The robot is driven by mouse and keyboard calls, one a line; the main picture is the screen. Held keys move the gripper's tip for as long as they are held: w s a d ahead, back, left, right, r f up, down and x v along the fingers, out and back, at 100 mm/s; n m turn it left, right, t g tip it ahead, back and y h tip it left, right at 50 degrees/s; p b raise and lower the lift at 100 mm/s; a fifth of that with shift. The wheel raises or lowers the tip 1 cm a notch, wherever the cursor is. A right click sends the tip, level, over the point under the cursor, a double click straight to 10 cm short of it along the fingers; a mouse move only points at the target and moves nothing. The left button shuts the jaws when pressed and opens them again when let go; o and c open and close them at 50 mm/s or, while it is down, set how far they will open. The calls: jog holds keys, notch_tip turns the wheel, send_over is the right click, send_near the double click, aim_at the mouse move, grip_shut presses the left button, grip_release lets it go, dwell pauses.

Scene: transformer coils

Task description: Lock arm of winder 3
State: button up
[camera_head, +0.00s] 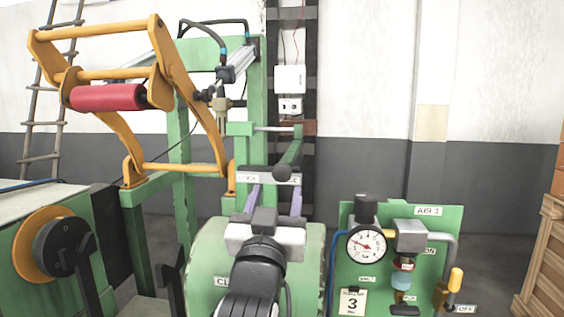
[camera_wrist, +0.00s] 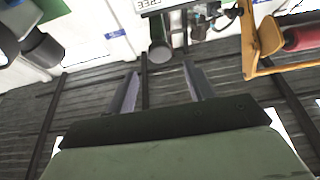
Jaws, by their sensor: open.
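The orange arm (camera_head: 178,75) of the winder stands raised on its green frame, with a red roller (camera_head: 107,97) across it. A green lever (camera_head: 289,151) with a dark round knob (camera_head: 283,173) points toward me in front of a white plate marked LOCK (camera_head: 248,179) at its left end. The knob covers the plate's right part. My gripper (camera_head: 274,190) is open and empty just below and in front of the knob. In the wrist view the knob (camera_wrist: 160,52) lies beyond and between my fingertips (camera_wrist: 161,68), apart from both.
A green panel (camera_head: 440,222) marked AIR 3 stands at the right, with a gauge (camera_head: 367,243), a valve and a yellow handle (camera_head: 455,279). A wooden crate (camera_head: 543,262) is at the far right. A spool machine (camera_head: 40,250) is at the left.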

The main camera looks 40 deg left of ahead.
aim_at(281, 174)
jog(key=p+x, duration=0.2)
jog(key=x, duration=0.6)
jog(key=shift+c, duration=0.2)
